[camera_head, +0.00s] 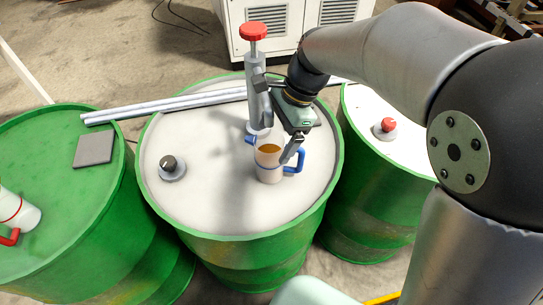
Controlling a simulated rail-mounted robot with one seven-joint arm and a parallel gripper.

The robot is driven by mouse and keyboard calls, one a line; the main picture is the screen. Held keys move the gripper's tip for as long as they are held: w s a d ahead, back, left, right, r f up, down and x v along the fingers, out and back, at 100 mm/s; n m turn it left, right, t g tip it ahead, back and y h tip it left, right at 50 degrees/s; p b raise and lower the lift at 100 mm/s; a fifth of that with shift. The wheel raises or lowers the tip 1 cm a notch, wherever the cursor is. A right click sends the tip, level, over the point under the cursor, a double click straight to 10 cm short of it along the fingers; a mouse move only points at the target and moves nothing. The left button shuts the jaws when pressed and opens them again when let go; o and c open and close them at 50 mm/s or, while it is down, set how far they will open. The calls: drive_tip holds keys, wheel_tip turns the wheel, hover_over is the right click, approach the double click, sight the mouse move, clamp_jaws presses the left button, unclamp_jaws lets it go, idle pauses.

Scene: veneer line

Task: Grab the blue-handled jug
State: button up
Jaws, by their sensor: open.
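The blue-handled jug (268,170) stands upright on the pale top of the middle green drum (205,210). It is a clear or pale cup with amber liquid inside, and its blue handle (296,161) points right. A small blue part also shows at its upper left. My gripper (277,142) is open at the jug's upper rim, with one finger reaching down by the right side near the handle. The other finger is hard to make out against the pump. Whether a finger touches the jug I cannot tell.
A grey hand pump with a red knob (253,31) rises just behind the jug. A dark-knobbed cap (172,167) sits left on the drum. Metal tubes (165,105) lie across the back. A red-handled jug (16,213) and a grey plate (94,149) are on the left drum.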

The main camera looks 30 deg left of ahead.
drive_tip(key=x, duration=0.3)
drive_tip(key=shift+s+f, duration=0.1)
drive_tip(key=shift+f, duration=0.25)
drive_tip(key=c, duration=1.5)
